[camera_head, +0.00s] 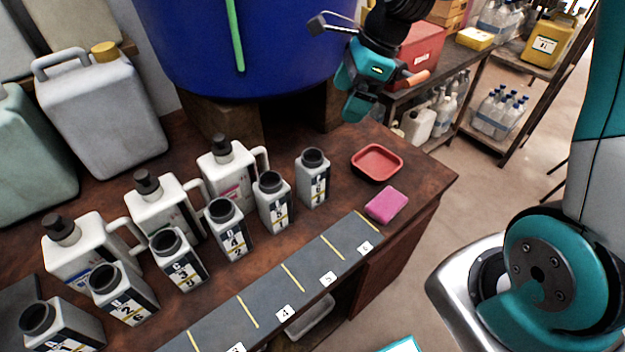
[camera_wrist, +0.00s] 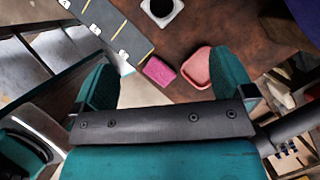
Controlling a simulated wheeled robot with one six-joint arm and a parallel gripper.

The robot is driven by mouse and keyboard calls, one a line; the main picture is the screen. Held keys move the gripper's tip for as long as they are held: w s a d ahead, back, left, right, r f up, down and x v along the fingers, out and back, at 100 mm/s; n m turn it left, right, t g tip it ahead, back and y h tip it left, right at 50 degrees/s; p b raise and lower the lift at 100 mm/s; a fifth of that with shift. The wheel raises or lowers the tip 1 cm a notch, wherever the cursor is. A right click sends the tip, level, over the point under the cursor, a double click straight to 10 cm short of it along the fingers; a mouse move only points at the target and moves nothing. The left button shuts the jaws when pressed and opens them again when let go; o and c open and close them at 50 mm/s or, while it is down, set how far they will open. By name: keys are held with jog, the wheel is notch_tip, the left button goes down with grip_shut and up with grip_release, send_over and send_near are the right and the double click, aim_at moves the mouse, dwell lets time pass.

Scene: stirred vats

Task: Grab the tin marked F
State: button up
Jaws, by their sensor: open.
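Several white tins with dark caps and black-and-white labels stand in a row on the brown bench. The nearest has its label partly cut off (camera_head: 62,328), and others follow toward the back right: (camera_head: 122,292), (camera_head: 178,260), (camera_head: 230,230), (camera_head: 273,203) and the end one (camera_head: 313,180). The label letters are too small to read, so I cannot tell which tin is marked F. My gripper (camera_head: 362,88) hangs above the bench's far right, beyond the end tin, apart from all tins. In the wrist view my gripper (camera_wrist: 165,85) is open and empty; one tin (camera_wrist: 162,14) shows at the top edge.
A pink sponge (camera_head: 386,206) and red tray (camera_head: 377,162) lie right of the end tin. A numbered grey strip (camera_head: 265,303) runs along the bench front. White handled jugs (camera_head: 233,170) stand behind the tins. A blue vat (camera_head: 250,50) rises behind; shelves stand right.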

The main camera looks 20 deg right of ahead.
aim_at(315, 155)
jog(key=x, duration=1.7)
jog(key=shift+f, duration=0.1)
jog(key=c, duration=0.9)
